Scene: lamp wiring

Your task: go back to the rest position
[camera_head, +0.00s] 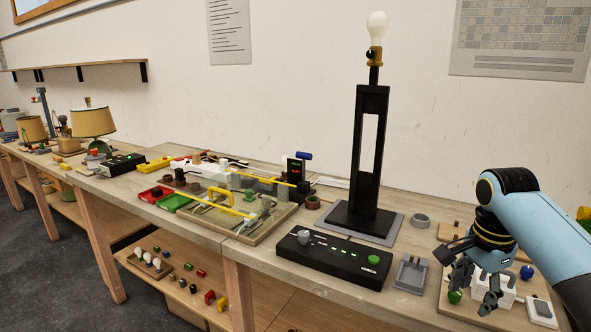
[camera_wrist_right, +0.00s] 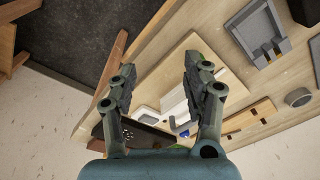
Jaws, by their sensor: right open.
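My right gripper (camera_head: 470,292) is open, with nothing between its fingers. It hangs over the right part of the bench, above a wooden board (camera_head: 451,307) that carries a white block (camera_head: 507,288) and a green knob (camera_head: 454,297). I cannot tell from the head view how far its fingertips are above them. In the right wrist view the two fingers of the gripper (camera_wrist_right: 160,72) are spread apart, with the bench and the board behind them. My left gripper is not in view.
A tall black lamp (camera_head: 356,150) with a bulb (camera_head: 377,25) stands left of my right arm. A black control box (camera_head: 333,258) and a grey tray (camera_head: 411,273) lie along the front edge. A wooden board (camera_head: 256,236) with yellow-handled parts is further left.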

